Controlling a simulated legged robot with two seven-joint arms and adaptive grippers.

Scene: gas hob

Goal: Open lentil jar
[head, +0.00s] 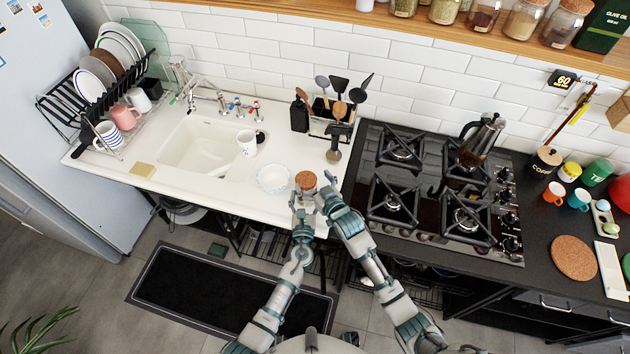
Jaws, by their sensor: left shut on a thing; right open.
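A small jar with a round cork lid (305,179) stands at the front edge of the white sink counter, left of the hob; I take it as the lentil jar. The lid sits on the jar, and the glass body is mostly hidden below it and behind my grippers. My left gripper (302,203) is shut on the jar from the front. My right gripper (326,186) is open at the right side of the jar, close to the lid; whether it touches is too small to tell.
A utensil holder (331,122) stands behind the jar. The black gas hob (420,222) with a moka pot (481,138) is to the right. Similar cork-lidded jars (524,20) stand on the shelf.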

